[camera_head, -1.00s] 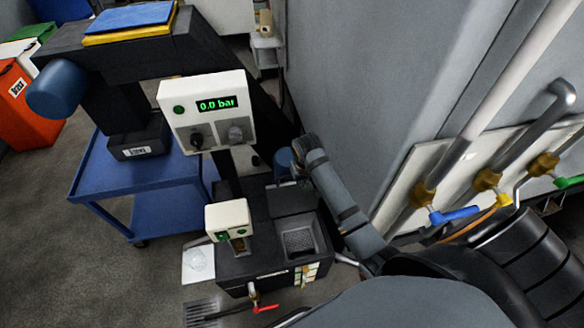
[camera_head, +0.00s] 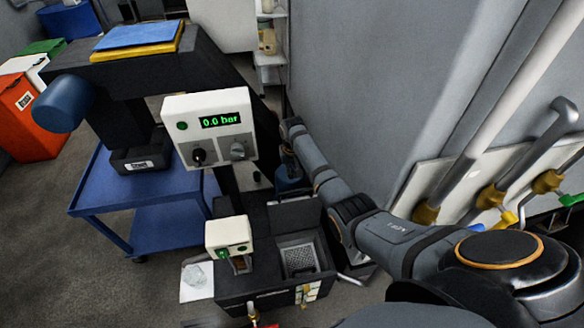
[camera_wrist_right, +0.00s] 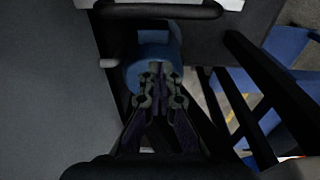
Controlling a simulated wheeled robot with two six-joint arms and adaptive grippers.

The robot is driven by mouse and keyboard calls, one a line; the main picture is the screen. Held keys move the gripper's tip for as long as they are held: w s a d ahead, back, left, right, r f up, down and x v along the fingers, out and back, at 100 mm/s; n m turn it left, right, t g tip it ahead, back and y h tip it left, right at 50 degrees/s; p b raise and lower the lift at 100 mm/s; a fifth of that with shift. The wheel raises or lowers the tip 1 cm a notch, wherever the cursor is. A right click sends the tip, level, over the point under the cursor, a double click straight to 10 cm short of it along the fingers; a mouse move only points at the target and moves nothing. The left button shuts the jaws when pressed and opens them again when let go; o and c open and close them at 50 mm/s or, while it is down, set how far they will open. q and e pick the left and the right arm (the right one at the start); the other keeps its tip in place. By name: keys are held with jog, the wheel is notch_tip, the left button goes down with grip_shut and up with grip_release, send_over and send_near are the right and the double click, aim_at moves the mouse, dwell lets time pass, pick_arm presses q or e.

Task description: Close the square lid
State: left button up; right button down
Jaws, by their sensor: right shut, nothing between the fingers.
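The square lid (camera_head: 296,212) is a dark panel standing open, tilted up at the back edge of a square basin (camera_head: 299,259) with a perforated grey floor. My right gripper (camera_head: 288,166) is behind and above the lid, pointing down, near a blue cylinder (camera_head: 291,181). In the right wrist view my right gripper (camera_wrist_right: 155,70) is shut and empty, with its fingertips in front of the blue cylinder (camera_wrist_right: 152,46). I cannot tell whether it touches the cylinder. The lid cannot be made out surely in the wrist view. My left gripper is not in view.
A white control box (camera_head: 209,124) reading 0.0 bar stands left of my right arm. A small white box (camera_head: 229,234) sits left of the basin. A grey wall panel (camera_head: 375,100) and pipes with coloured valve handles are close on the right.

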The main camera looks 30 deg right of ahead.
jog(key=s+f+p, duration=0.1)
jog(key=s+a+f+p, duration=0.1)
jog(key=s, duration=0.1)
jog(key=shift+s+f, duration=0.1)
jog(key=shift+s, duration=0.15)
jog(key=shift+p, duration=0.3)
